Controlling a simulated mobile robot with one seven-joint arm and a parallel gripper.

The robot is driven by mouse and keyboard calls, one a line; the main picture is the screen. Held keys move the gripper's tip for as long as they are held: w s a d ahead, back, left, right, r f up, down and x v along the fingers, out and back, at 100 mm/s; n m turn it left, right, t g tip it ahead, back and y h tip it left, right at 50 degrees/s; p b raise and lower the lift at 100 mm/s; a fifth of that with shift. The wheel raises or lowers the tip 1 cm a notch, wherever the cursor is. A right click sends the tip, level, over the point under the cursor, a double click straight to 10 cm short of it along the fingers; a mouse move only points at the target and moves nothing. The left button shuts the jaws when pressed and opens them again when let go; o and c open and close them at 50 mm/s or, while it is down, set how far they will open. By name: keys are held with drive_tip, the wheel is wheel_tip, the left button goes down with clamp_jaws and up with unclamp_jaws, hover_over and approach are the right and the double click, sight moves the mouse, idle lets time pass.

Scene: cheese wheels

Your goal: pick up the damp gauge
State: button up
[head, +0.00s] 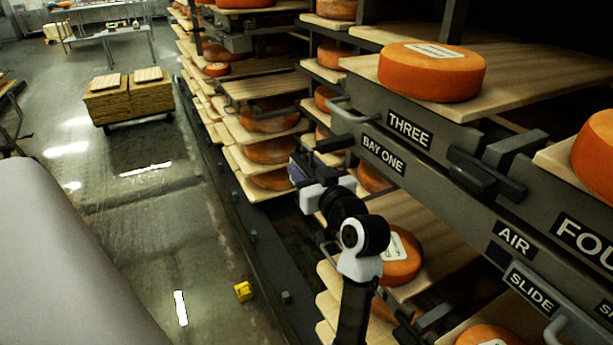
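A small yellow block-like object (243,291) lies on the wet floor beside the rack's base rail. It may be the damp gauge, but it is too small to read, and nothing else in view is clearly a gauge. My gripper (304,163) is at the end of my raised arm, up beside the cheese rack and well apart from the yellow object. Its fingers are dark, small and seen from behind, so I cannot tell whether they are open or shut or whether anything is between them.
Orange cheese wheels (431,72) sit on wooden boards in the rack, close to my arm. Rack labels read THREE (409,128), BAY ONE (383,155), AIR and SLIDE. A cart with stacked boards (130,98) stands on the aisle floor (130,220), which is otherwise largely clear.

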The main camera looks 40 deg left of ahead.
drive_tip(key=c, duration=0.7)
clamp_jaws()
drive_tip(key=shift+r, duration=0.15)
